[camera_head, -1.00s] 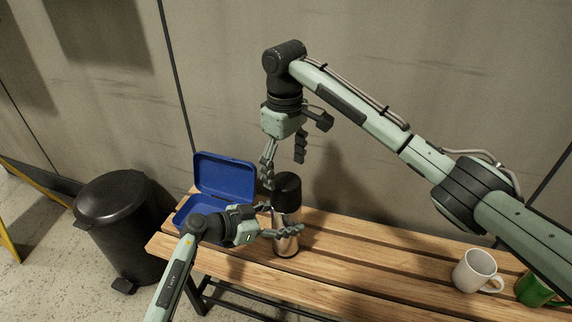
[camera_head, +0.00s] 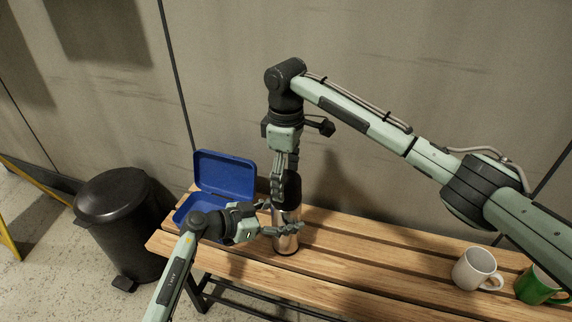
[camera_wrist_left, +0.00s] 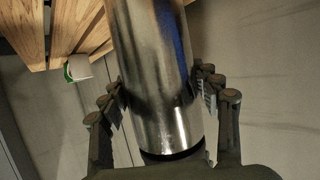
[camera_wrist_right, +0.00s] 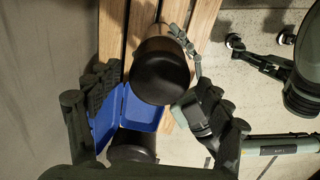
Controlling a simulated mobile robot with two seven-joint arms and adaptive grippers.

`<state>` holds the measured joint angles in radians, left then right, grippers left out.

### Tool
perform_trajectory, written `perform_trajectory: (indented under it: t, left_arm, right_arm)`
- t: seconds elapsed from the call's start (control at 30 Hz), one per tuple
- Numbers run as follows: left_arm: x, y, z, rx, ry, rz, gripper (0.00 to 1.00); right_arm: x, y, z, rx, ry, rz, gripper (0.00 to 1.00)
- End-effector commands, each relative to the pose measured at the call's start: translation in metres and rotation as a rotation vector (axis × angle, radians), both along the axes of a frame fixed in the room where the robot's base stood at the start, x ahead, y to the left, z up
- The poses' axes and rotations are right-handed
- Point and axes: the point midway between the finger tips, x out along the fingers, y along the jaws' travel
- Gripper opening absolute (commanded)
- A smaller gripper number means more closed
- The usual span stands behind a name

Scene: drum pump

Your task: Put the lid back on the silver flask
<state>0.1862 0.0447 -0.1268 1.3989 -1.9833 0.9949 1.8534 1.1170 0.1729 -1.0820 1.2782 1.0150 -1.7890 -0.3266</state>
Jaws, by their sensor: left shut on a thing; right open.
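The silver flask (camera_head: 286,240) stands upright on the bench. My left gripper (camera_head: 282,222) is shut on its body from the side; the left wrist view shows the fingers on both sides of the shiny flask (camera_wrist_left: 155,75). The black lid (camera_head: 291,190) sits on top of the flask; I cannot tell whether it is screwed tight. My right gripper (camera_head: 284,182) points down over the lid, open. In the right wrist view the lid's round top (camera_wrist_right: 160,72) lies between the spread fingers, which partly hide it in the head view.
An open blue box (camera_head: 225,172) stands just left of the flask. A white mug (camera_head: 474,270) and a green mug (camera_head: 538,288) stand at the bench's right end. A black bin (camera_head: 118,220) is left of the wooden bench (camera_head: 370,262). The wall is close behind.

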Motion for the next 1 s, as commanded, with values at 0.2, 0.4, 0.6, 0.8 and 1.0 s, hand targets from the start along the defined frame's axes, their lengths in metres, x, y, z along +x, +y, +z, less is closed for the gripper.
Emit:
perform_trajectory:
  t: [0.2, 0.4, 0.6, 0.8, 1.0]
  left_arm:
    - [0.0, 0.001, 0.0, 0.001, -0.001, 0.001, 0.0]
    - [0.0, 0.0, 0.0, 0.001, -0.001, 0.001, 0.0]
    - [0.0, 0.0, 0.0, 0.001, -0.001, 0.001, 0.0]
    - [0.0, 0.0, 0.0, 0.001, -0.001, 0.001, 0.0]
    - [0.0, 0.0, 0.0, 0.001, -0.001, 0.001, 0.0]
  right_arm:
    - [0.0, -0.001, -0.029, -0.002, 0.001, -0.002, 0.79]
    - [0.0, 0.0, -0.037, 0.0, -0.001, -0.001, 0.79]
    - [0.0, 0.0, -0.037, 0.0, -0.001, -0.001, 0.79]
    - [0.0, 0.0, -0.037, 0.0, -0.001, -0.001, 0.58]
    - [0.0, 0.0, -0.037, 0.0, -0.001, -0.001, 0.33]
